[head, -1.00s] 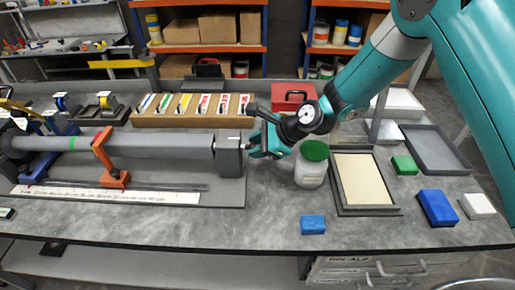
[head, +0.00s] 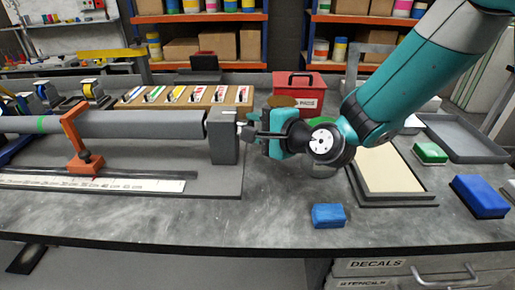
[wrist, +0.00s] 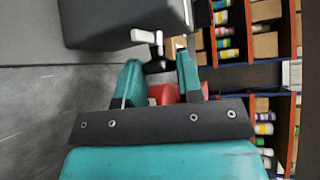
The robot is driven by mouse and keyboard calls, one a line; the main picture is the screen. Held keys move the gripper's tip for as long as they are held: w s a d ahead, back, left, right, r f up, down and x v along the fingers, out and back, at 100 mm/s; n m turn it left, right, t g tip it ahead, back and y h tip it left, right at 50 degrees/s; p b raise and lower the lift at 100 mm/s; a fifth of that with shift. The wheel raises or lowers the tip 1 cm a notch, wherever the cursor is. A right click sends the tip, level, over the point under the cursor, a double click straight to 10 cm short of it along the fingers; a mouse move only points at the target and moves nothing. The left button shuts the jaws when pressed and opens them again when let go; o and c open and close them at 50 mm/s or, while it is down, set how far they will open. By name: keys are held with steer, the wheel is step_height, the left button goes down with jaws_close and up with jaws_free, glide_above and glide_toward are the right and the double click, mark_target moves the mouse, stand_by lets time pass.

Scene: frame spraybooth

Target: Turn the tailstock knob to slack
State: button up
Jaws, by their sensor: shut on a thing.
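The tailstock (head: 223,140) is a dark grey block at the right end of the long grey tube (head: 135,124). It also fills the upper left of the wrist view (wrist: 120,22). Its knob is at the block's right face, mostly hidden by my fingers in the head view; a pale stub and dark end (wrist: 157,66) show in the wrist view. My gripper (head: 260,136) comes in from the right with its teal fingers on either side of the knob's dark end. It is shut on the knob. The knob's turn position cannot be read.
An orange clamp (head: 80,145) stands by the tube. A red box (head: 298,88) stands behind my gripper, and a green-lidded jar (head: 321,121) is partly hidden behind my arm. A blue block (head: 328,216) lies in front. A framed tray (head: 388,172) lies to the right.

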steer(key=f+n+t+y+b, duration=0.1)
steer(key=b, duration=0.5)
steer(key=n+t+y+b, duration=0.1)
steer(key=n+b, duration=0.1)
steer(key=b, duration=0.4)
steer(key=shift+f+t+b, duration=0.3)
steer(key=shift+f+b, duration=0.05)
steer(key=shift+b, duration=0.05)
steer(key=n+y+b, duration=0.1)
steer(key=b, duration=0.4)
steer(key=shift+r+n+t, duration=0.2)
steer(key=shift+n+t, duration=0.2)
steer(key=shift+y+b, duration=0.4)
steer(key=shift+b, duration=0.1)
steer(key=shift+r+n+b, duration=0.25)
steer(key=shift+n+b, duration=0.15)
steer(key=shift+b, duration=0.05)
steer(key=o, duration=0.9)
steer(key=shift+r, duration=0.1)
